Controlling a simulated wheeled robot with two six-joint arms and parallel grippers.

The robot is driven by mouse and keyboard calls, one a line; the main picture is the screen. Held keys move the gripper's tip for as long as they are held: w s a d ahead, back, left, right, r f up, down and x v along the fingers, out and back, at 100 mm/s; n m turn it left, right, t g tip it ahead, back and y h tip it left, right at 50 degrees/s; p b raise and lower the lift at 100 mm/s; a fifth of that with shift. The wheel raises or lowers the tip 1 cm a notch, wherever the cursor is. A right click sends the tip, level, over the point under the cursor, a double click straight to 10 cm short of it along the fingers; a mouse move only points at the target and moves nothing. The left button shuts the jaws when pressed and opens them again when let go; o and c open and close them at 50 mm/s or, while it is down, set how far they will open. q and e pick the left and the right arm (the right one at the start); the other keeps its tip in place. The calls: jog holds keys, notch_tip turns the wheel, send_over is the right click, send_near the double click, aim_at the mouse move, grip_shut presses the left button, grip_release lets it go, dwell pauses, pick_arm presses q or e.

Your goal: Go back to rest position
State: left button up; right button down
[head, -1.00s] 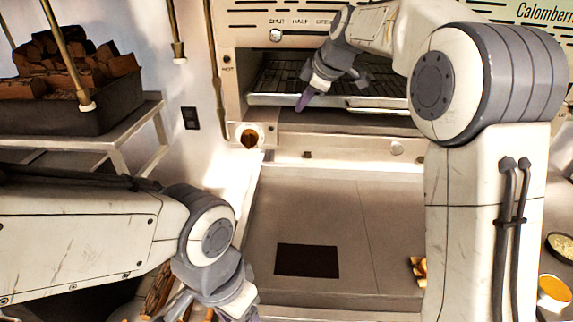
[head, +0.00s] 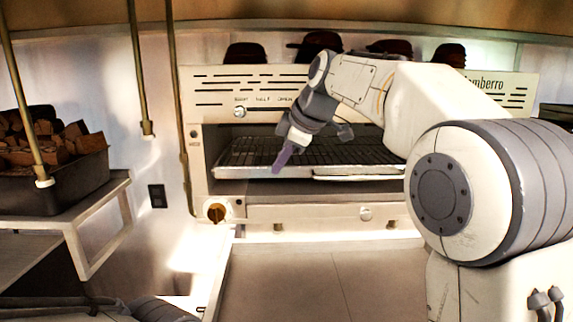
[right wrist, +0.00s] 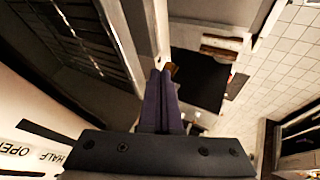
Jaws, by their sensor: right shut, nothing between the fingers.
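My right gripper (head: 282,158) hangs in front of the left part of the oven's (head: 345,212) open mouth in the head view, fingers pointing down. Its purple fingers are together with nothing between them, and they also show shut in the right wrist view (right wrist: 161,80). My left gripper is out of the head view; only a dark part of the left arm shows at the bottom left edge.
The oven holds a wire rack (head: 340,155). An orange-brown knob (head: 216,211) sits at its lower left. A counter (head: 300,280) below looks clear where visible. A dark bin of wood (head: 60,185) stands on a shelf at left. Brass rods (head: 139,70) hang at left.

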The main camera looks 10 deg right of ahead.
jog(key=s+a+f+m+g+b, duration=0.2)
jog(key=s+a+f, duration=0.2)
jog(key=s+f, duration=0.45)
jog(key=s+a+f+m+g+b, duration=0.1)
jog(key=s+a+f+m+g, duration=0.1)
jog(key=s+a+f, duration=0.5)
jog(key=s+d+f+m+g+h+b, duration=0.1)
jog(key=s+d+f, duration=0.1)
jog(key=s+f, duration=0.5)
jog(key=s+d+f+m+g+h+b, duration=0.1)
jog(key=s+d+f+m, duration=0.1)
jog(key=s+f, duration=0.6)
jog(key=s+d, duration=0.1)
jog(key=s, duration=0.4)
jog(key=shift+s+d+f+m+h, duration=0.15)
jog(key=shift+d+f+m+h, duration=0.15)
jog(key=shift+d+h, duration=0.1)
